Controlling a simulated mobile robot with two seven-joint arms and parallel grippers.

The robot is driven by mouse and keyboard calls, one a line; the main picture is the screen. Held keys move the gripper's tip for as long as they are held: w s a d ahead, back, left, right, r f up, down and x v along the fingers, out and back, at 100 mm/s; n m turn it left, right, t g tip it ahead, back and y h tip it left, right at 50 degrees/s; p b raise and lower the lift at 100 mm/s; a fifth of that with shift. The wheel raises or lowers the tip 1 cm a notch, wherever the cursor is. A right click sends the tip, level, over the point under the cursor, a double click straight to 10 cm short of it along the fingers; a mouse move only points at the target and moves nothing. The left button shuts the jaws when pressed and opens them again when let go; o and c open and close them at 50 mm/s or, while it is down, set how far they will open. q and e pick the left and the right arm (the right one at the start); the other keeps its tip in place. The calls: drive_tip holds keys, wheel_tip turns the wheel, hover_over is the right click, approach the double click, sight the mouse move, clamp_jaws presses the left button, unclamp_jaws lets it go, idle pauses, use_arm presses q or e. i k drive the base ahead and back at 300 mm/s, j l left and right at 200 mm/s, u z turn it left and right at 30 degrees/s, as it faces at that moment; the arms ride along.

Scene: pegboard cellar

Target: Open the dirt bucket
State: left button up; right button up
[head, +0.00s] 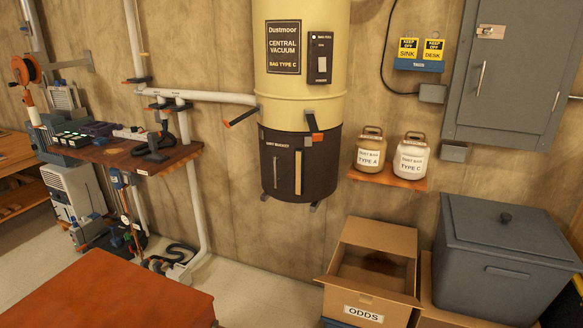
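The dirt bucket (314,185) is the dark lower section of the cream central vacuum cylinder (300,105) on the back wall. It has a small label near its top, an upright handle and a pale vertical strip on its front. The bucket sits directly under the cylinder, with no clear gap at the seam. Near the seam, an orange-tipped latch lever (241,117) sticks out at the left, and another orange-tipped lever (314,138) is at the right front. Neither of my grippers is in view.
A shelf (386,178) right of the bucket holds two dust bag jars. Below stand an open ODDS box (377,241) and a grey lidded bin (500,262). A red-brown surface (110,296) fills the lower left. Floor (262,262) below the bucket is clear.

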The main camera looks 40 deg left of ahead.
sight(295, 169)
drive_tip(key=i+l+u, duration=0.15)
drive_tip(key=i+u, duration=0.2)
drive_tip(key=i, duration=0.9)
drive_tip(key=u, duration=1.5)
